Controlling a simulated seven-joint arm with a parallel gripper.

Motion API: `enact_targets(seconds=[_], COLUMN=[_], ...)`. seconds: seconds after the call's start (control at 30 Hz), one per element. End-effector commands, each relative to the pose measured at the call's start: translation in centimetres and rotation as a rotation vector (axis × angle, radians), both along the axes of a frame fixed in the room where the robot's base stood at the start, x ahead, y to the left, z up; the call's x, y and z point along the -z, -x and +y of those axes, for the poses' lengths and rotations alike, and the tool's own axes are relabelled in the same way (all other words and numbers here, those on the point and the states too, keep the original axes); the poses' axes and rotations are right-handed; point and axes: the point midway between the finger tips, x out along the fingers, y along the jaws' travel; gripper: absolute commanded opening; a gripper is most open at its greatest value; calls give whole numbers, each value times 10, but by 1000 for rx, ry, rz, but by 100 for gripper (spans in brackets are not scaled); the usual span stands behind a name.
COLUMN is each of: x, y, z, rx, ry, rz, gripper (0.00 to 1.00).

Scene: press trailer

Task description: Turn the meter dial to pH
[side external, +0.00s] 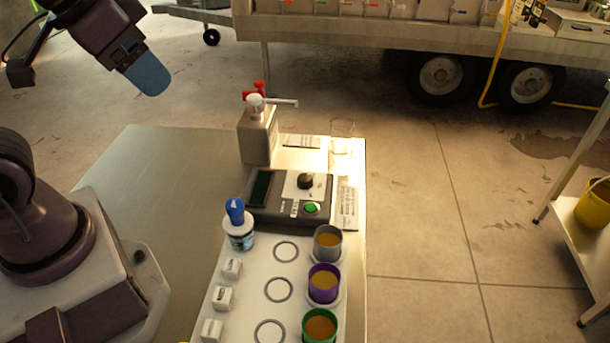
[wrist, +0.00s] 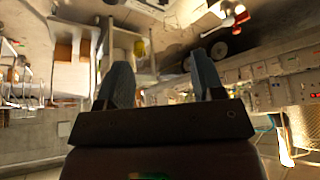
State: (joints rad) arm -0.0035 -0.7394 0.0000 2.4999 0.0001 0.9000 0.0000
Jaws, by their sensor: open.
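The meter (side external: 264,198) is a dark box on the white board of the table, with a dark display on its left. Its dial, a black round knob (side external: 305,181), sits on a pale face plate. A green button (side external: 311,208) is below the dial. The dial's markings are too small to read. My gripper (side external: 152,80) is up at the upper left in the side view, well away from the meter and above the floor. In the wrist view my gripper (wrist: 160,82) has its two blue fingers apart with nothing between them.
Grey, purple (side external: 323,284) and green cups of brown liquid stand in front of the meter. A blue-topped bottle (side external: 239,228) and small white blocks are to their left. A dispenser (side external: 257,135) and clear beaker (side external: 341,140) stand behind. The table's left part (side external: 150,190) is bare.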

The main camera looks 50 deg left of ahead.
Motion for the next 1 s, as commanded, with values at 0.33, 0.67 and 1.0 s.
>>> enact_targets(seconds=[0.33,0.67,1.0], x=[42,110,194], y=[-53,-145,-227], z=[4,4,0], rx=[-30,-225,-560], ry=[-14,33,127], rz=[273,469,530], gripper=[61,61,61])
